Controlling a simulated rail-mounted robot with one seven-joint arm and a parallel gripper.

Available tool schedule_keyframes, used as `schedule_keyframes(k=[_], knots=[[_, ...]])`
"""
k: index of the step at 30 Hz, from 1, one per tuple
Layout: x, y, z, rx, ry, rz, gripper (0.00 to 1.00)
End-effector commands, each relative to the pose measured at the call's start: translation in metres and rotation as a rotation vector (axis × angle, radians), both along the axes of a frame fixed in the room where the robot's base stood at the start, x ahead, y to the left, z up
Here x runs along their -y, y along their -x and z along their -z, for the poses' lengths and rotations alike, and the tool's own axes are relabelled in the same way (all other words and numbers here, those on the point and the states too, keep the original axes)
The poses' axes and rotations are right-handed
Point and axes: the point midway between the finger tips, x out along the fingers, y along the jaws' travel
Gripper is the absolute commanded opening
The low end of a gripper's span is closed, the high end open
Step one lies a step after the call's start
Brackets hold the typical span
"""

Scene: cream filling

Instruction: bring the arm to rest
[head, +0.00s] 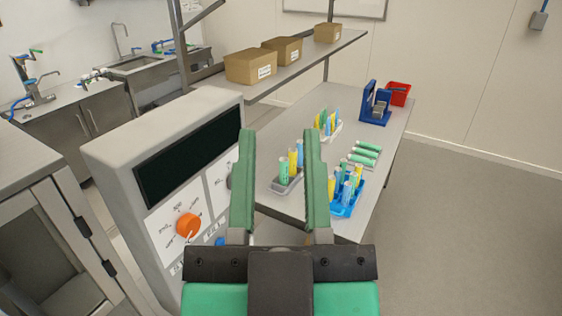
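My gripper (278,185) is in the lower middle of the head view, with two long green fingers spread wide apart. It is open and nothing is between the fingers except the view of the bench behind. The fingers point up and away, over the space in front of the bench (395,147). The rest of my arm is not visible beyond the dark bracket and green body at the bottom edge.
A grey machine with an orange knob (188,225) stands close at left. The bench bears a grey rack (287,186), a blue rack (345,209), a white rack (333,134), green tubes (364,151), a blue device (374,105) and a red bin (398,93). Boxes (250,66) sit on a shelf. Floor at right is clear.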

Motion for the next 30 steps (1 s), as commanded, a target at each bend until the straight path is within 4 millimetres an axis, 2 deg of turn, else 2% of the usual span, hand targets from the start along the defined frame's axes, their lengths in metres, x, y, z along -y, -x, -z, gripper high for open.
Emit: schedule_keyframes(k=[3,11,13,17,25,27,30], knots=[[0.002,0.008,-0.006,0.029,0.006,0.017,0.32],[0.001,0.007,-0.005,0.024,0.006,0.015,0.32],[0.001,0.007,-0.021,0.024,0.004,0.013,0.32],[0.001,0.007,-0.067,0.023,0.002,0.010,0.32],[-0.001,0.007,-0.209,0.021,-0.007,-0.002,0.32],[-0.001,0.007,-0.233,0.021,-0.010,-0.005,0.32],[-0.001,0.007,-0.244,0.020,-0.011,-0.007,0.32]])
